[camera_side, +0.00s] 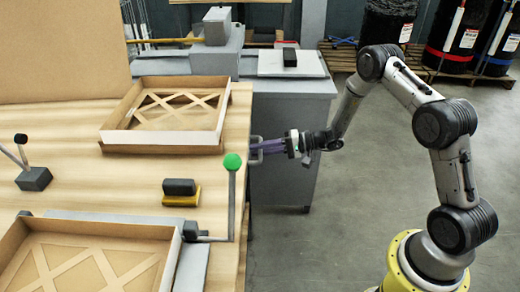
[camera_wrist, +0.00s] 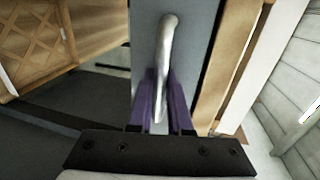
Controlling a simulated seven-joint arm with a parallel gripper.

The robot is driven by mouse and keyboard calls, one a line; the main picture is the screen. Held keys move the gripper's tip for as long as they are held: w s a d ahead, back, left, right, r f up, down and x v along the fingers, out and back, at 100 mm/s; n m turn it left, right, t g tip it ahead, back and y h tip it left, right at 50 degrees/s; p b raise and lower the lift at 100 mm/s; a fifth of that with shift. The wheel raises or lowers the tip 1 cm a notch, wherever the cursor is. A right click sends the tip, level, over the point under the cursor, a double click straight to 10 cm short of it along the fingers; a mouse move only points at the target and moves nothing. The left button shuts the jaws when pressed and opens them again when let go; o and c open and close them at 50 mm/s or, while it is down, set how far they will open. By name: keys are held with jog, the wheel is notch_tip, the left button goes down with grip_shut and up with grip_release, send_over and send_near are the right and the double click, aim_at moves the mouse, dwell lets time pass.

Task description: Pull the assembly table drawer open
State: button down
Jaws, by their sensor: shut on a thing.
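The assembly table (camera_side: 140,180) has a light wooden top and fills the left of the side view. A grey metal handle (camera_side: 256,144) sticks out from its right edge; the handle also shows in the wrist view (camera_wrist: 168,45), standing off a grey drawer front (camera_wrist: 200,25). My gripper (camera_side: 262,148) reaches the handle from the right with its purple fingers. In the wrist view my gripper (camera_wrist: 161,95) has one finger on each side of the handle, shut on it. How far the drawer stands out from the table is hard to tell; its inside is hidden in the side view.
Two shallow box frames with crossed slats, one at the back (camera_side: 165,112) and one at the front (camera_side: 90,265), lie on the table. A green-knobbed lever (camera_side: 232,163) stands at the table's right edge. Open floor (camera_side: 340,225) lies right of the table. A grey cabinet (camera_side: 290,120) stands behind.

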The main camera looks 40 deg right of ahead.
jog(key=f+v, duration=0.2)
jog(key=v, duration=0.9)
jog(key=f+v, duration=0.3)
jog(key=v, duration=0.9)
jog(key=shift+s+d, duration=0.4)
jog(key=shift+r, duration=0.1)
jog(key=c, duration=1.1)
grip_release()
jog(key=r, duration=0.2)
jog(key=s+d+r, duration=0.1)
jog(key=r, duration=0.2)
jog(key=s+d+r, duration=0.1)
jog(key=r, duration=0.1)
jog(key=shift+r, duration=0.3)
